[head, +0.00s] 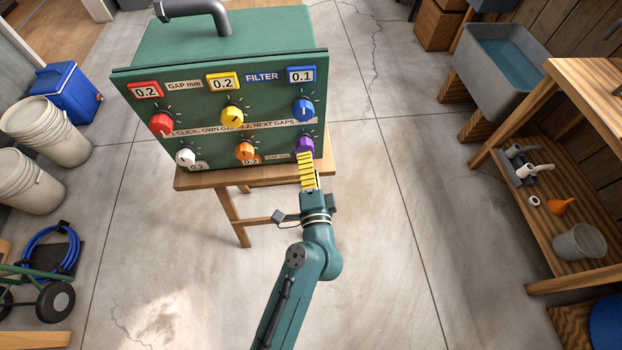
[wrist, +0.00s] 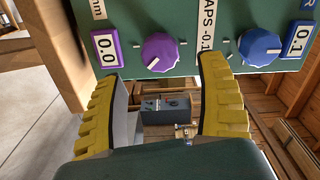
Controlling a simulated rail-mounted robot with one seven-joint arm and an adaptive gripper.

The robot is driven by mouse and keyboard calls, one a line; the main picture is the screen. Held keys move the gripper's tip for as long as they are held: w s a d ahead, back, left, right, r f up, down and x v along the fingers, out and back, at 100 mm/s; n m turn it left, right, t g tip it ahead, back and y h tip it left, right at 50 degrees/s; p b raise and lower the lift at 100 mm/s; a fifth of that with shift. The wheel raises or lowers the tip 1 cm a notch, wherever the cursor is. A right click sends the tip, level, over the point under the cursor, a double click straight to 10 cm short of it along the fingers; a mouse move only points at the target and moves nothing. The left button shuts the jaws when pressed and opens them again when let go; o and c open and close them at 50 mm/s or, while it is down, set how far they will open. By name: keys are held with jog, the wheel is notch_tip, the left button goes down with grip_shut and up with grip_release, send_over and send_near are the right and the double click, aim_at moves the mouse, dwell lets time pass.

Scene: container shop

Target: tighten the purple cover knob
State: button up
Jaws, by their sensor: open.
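The purple cover knob (head: 305,144) is at the lower right of the green panel's front, partly hidden by my gripper (head: 307,162) in the head view. In the wrist view the purple knob (wrist: 163,50) shows whole, with a white pointer mark toward its lower left. A purple-framed label (wrist: 104,47) beside it reads 0.0. My gripper's yellow ribbed fingers (wrist: 158,74) are open and empty. The knob lies in line with the space between them, and a gap seems to be left, though contact is hard to judge.
The green housing (head: 160,50) stands on a wooden stand (head: 215,178). It also carries blue (head: 303,109), yellow (head: 232,117), red (head: 161,124), orange (head: 244,151) and white knobs (head: 185,157). The blue label reads 0.1; the red, yellow, orange and white ones read 0.2. Floor around the stand is clear.

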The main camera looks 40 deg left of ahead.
jog(key=v, duration=0.6)
dwell(0.3)
jog(key=w+d+r+n+t+h, duration=0.1)
jog(key=w+d+r+n+t, duration=0.3)
jog(key=r, duration=0.6)
jog(key=w+d+r+m+t+h, duration=0.1)
jog(key=d+r, duration=0.5)
jog(key=r, duration=0.3)
jog(key=w+d+r+n+t+h, duration=0.25)
jog(key=d+r, duration=0.35)
jog(key=r, duration=0.4)
jog(key=s+d+r+t+h, duration=0.3)
jog(key=s+d+r+h, duration=0.65)
jog(key=d, duration=0.35)
notch_tip(320, 180, up, 38)
jog(key=p, duration=3.9)
jog(key=shift+w+r, duration=0.15)
jog(key=shift+w, duration=0.35)
